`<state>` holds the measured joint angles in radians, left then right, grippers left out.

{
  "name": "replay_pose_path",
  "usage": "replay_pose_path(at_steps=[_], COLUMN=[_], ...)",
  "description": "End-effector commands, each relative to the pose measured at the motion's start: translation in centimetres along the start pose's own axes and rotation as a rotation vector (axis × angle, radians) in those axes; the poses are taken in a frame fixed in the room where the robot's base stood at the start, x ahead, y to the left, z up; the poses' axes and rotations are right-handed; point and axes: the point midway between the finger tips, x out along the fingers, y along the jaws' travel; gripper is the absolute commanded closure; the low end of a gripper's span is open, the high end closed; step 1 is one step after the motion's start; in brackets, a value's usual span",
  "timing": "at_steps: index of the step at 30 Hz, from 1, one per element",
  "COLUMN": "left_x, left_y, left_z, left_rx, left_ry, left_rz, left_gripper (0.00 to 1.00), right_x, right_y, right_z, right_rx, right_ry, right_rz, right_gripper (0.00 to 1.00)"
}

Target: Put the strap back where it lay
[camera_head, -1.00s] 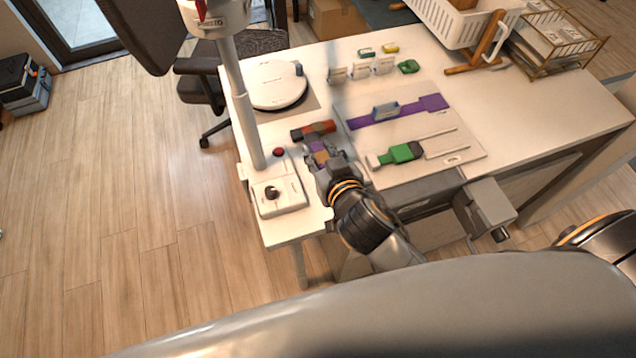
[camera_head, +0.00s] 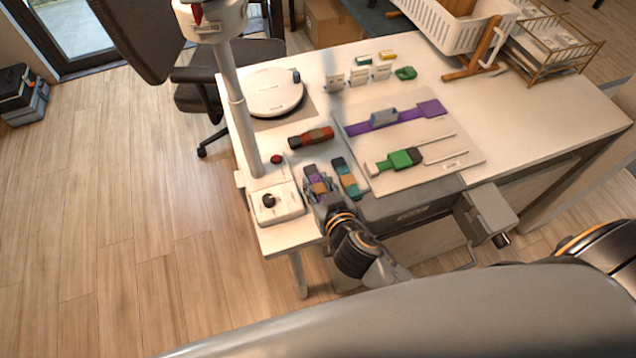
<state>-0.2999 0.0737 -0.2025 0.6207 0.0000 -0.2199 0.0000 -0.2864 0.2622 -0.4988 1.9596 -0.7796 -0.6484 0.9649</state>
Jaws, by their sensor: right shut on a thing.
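My right gripper (camera_head: 319,192) is shut on a short strap (camera_head: 315,180) with purple and orange parts, at the near left of the table. The jaws cover part of this strap, and I cannot tell whether it touches the table. A teal and orange strap (camera_head: 346,176) lies just right of the gripper, by the board's left edge. A red and dark strap (camera_head: 311,138) lies farther back. My left gripper is not in view.
The pale board (camera_head: 440,133) carries a purple strap (camera_head: 412,113) and a green piece (camera_head: 400,159). A control box with a dark knob (camera_head: 270,201) and a pole (camera_head: 238,105) stand left of the gripper. A white round disc (camera_head: 272,93) and white basket (camera_head: 450,25) are farther back.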

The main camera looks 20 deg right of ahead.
Motion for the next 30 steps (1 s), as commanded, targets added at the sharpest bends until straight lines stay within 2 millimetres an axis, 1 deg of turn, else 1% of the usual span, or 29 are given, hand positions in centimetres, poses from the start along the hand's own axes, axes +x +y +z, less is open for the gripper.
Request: replay_pose_path(at_steps=[1,2,3,13,16,20,27,30], left_x=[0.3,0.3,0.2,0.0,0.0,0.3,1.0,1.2], left_y=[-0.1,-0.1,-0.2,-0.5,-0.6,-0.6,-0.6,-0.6], left_z=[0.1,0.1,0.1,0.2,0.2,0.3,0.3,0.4], left_rx=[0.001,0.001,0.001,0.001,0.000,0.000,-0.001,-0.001], left_ry=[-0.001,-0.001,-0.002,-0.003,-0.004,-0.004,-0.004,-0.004], left_rz=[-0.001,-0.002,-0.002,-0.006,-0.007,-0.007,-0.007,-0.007], left_gripper=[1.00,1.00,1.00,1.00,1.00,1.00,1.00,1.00], right_x=[0.1,0.1,0.1,0.0,-0.5,-2.6,-7.7,-9.4], right_y=[0.0,0.0,0.0,0.0,0.0,0.0,0.0,0.0], right_z=[0.3,0.3,0.2,0.0,0.0,0.1,0.2,0.1], right_rx=[0.001,0.001,0.000,0.000,0.001,0.004,0.004,0.003], right_ry=[0.000,-0.001,-0.001,0.000,-0.001,-0.003,-0.004,-0.003], right_rz=[0.000,0.000,0.000,0.000,-0.001,-0.001,-0.001,0.000], right_gripper=[1.00,0.69,0.61,0.61,0.61,0.61,0.61,0.61])
